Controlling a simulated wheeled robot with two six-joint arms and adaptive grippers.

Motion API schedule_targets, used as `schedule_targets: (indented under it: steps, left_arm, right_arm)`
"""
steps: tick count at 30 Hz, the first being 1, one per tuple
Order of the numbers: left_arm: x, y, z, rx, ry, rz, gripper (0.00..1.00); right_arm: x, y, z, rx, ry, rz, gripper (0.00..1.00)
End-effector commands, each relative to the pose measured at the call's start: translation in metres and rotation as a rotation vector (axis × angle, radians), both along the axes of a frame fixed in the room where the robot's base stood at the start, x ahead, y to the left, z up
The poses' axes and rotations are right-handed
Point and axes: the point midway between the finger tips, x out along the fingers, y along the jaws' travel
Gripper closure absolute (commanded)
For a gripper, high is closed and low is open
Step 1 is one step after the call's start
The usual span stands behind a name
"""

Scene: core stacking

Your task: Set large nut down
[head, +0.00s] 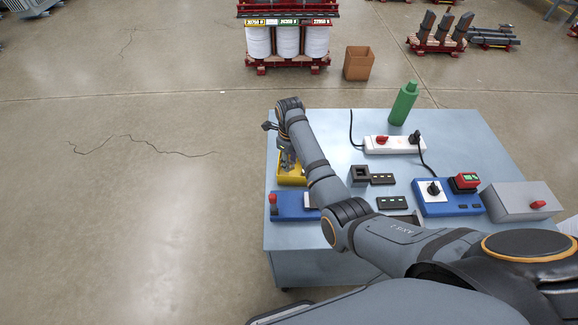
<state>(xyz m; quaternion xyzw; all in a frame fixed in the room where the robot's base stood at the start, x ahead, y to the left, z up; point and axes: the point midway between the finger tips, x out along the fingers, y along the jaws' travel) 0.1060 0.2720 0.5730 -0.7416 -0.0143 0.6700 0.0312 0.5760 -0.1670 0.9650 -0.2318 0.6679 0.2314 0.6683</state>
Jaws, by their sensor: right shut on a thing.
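My right arm reaches across the grey table to its left side. My right gripper (287,160) points down over a yellow bin (290,181) near the table's left edge. It is shut on the large nut, but the nut itself is too small and too covered by the fingers and arm to make out. I cannot tell whether the nut touches the bin. My left gripper is out of view.
On the table (345,121) are a blue box with a red switch (290,206), a power strip (396,145), a green bottle (403,103), black battery packs (391,203), a blue control unit (436,209) and a grey box (515,200). Open floor lies left.

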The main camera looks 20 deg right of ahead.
Motion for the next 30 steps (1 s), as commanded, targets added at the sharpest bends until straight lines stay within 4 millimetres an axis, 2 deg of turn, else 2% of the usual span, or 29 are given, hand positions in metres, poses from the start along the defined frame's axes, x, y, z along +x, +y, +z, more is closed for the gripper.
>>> schedule_targets:
  steps: [8,15,26,27,30]
  left_arm:
    - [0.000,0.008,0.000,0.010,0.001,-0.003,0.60]
    - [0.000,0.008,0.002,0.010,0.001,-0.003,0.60]
    - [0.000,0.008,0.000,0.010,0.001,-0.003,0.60]
    - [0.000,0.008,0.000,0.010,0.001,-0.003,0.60]
    - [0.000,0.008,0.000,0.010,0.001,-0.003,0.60]
  right_arm:
    - [0.007,0.000,-0.008,0.000,0.000,0.000,1.00]
    - [0.009,0.000,-0.041,0.000,0.001,0.000,1.00]
    - [0.009,0.000,-0.046,0.000,0.000,0.000,1.00]
    - [0.009,0.000,-0.045,0.000,0.000,0.000,0.65]
    - [0.009,0.000,-0.045,0.000,0.000,0.000,0.51]
